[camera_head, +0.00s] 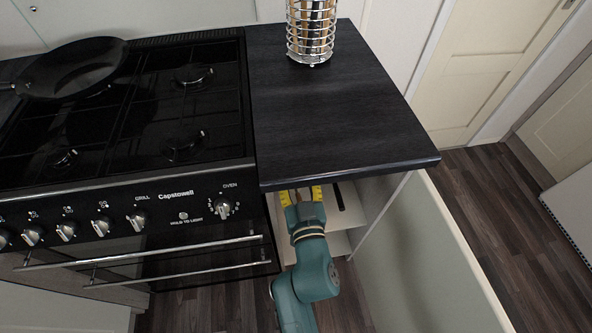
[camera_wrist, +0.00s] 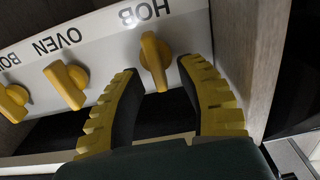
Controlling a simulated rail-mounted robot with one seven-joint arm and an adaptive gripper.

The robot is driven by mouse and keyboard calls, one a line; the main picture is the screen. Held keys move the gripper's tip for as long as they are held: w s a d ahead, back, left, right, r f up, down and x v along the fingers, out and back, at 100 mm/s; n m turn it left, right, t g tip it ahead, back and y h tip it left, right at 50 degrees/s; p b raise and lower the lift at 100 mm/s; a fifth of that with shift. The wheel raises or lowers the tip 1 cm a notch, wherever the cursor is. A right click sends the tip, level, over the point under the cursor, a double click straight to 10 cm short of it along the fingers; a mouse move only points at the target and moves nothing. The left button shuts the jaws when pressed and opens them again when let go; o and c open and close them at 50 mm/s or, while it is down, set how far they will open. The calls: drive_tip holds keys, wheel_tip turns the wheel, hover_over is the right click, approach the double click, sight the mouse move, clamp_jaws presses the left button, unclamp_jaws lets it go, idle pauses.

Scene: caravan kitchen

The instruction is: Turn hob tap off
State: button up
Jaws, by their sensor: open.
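The hob tap (camera_wrist: 154,60) is a yellow knob on a white panel, under the label HOB, which appears upside down in the wrist view. Its handle stands nearly vertical in that picture, with a slight tilt. My gripper (camera_wrist: 160,76) is open, its yellow-and-black fingers on either side of the lower end of the handle. I see a gap on both sides; contact is not visible. In the head view my gripper (camera_head: 301,194) reaches into the open cupboard below the dark worktop, which hides the taps.
The oven tap (camera_wrist: 67,84) and another yellow tap (camera_wrist: 13,102) sit left of the hob tap. A cupboard side wall (camera_wrist: 243,50) is close on the right. The worktop (camera_head: 340,110) overhangs my gripper. An open door (camera_head: 425,255) stands right of my arm.

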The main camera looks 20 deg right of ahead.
drive_tip(key=shift+w+d, duration=0.2)
drive_tip(key=shift+w, duration=0.4)
drive_tip(key=shift+c, duration=0.2)
clamp_jaws()
